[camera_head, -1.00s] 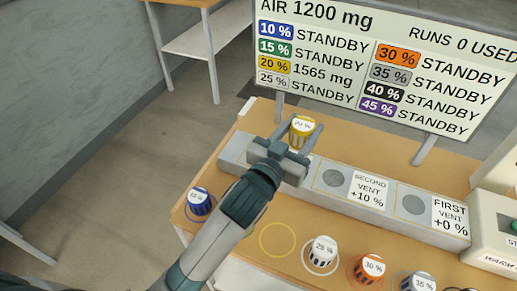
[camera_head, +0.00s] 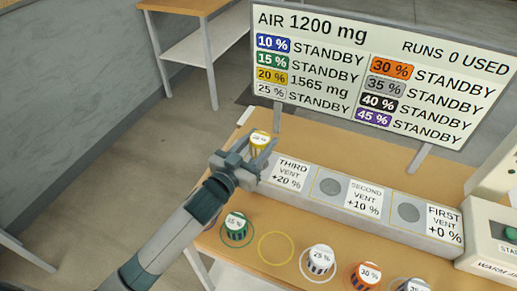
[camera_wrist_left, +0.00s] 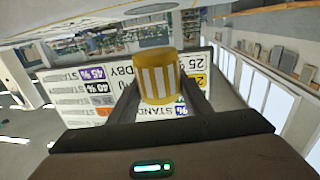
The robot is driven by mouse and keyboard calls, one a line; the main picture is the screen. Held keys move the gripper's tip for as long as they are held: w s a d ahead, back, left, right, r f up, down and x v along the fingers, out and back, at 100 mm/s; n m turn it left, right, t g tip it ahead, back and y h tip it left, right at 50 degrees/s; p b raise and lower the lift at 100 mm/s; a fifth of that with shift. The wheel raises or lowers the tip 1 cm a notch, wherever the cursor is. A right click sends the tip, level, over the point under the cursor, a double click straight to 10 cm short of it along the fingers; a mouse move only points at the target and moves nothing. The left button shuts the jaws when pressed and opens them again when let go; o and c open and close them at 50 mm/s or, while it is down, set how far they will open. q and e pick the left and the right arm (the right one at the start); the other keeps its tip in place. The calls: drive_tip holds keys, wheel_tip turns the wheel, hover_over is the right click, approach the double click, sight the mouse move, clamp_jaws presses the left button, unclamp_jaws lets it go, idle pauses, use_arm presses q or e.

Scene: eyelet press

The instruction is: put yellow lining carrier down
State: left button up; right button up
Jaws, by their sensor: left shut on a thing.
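My left gripper (camera_head: 254,153) is shut on the yellow lining carrier (camera_head: 258,145), a yellow cup with a white 20 % top. It holds the carrier near the left end of the grey vent block (camera_head: 300,196), beside the THIRD VENT +20 % label. The carrier also shows in the left wrist view (camera_wrist_left: 157,76), yellow with white stripes, between the two fingers. A yellow ring (camera_head: 263,257) on the table's front strip is empty. My right gripper is not in view.
The green 15 % carrier (camera_head: 236,227) stands left of the yellow ring; the white 25 % (camera_head: 319,261) and orange 30 % (camera_head: 366,276) carriers stand to its right. A display board (camera_head: 365,75) rises behind the block. A beige machine (camera_head: 490,245) is at right.

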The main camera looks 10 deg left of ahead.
sight(253, 156)
use_arm(q)
drive_tip(key=shift+a+f, duration=0.2)
drive_tip(key=shift+a, duration=0.05)
wheel_tip(253, 156, down, 3)
drive_tip(key=shift+f+p, duration=0.15)
drive_tip(key=shift+p, duration=0.3)
drive_tip(key=shift+f, duration=0.35)
drive_tip(key=shift+f, duration=0.15)
drive_tip(key=o, duration=1.1)
